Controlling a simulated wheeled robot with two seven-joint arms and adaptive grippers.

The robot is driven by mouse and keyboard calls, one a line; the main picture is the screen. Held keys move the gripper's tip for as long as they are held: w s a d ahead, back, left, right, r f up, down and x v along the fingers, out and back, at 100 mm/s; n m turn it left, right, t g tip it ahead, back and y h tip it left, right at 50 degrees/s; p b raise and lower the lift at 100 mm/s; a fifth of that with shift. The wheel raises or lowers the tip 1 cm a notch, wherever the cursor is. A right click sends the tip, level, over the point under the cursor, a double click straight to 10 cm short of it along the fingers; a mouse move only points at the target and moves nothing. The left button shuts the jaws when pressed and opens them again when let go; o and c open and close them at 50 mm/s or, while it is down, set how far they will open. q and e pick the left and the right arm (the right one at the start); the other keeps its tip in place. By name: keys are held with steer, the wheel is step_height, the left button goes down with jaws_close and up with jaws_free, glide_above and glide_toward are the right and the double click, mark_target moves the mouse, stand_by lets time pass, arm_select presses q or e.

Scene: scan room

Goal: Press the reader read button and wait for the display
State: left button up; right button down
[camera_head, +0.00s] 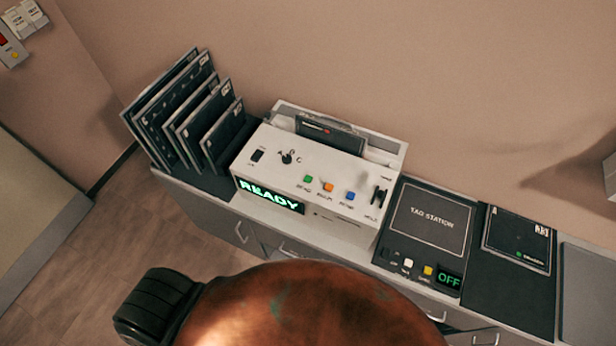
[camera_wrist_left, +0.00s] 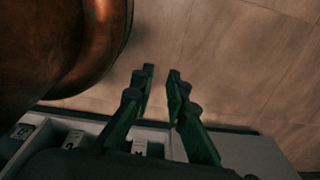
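The reader (camera_head: 320,180) is a white box on the counter with a dark cassette (camera_head: 330,134) standing in its top slot. Its display (camera_head: 270,196) shows READY in green. A green button (camera_head: 308,179), an orange button (camera_head: 328,187) and a blue button (camera_head: 350,196) sit on its sloped face; their small labels are hard to read. In the left wrist view my left gripper (camera_wrist_left: 161,74) has its dark green fingers apart with nothing between them, above the floor and a counter edge. No gripper shows in the head view, so my right gripper is out of sight.
Several dark cassettes (camera_head: 190,112) stand in a rack left of the reader. To its right are the tag station (camera_head: 433,222), its display reading OFF, and a flat dark cassette (camera_head: 517,240). A copper-coloured part of mine covers the bottom middle of the head view.

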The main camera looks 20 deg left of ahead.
arm_select(q)
steer(key=shift+c, duration=0.5)
jaws_close()
stand_by(0.8)
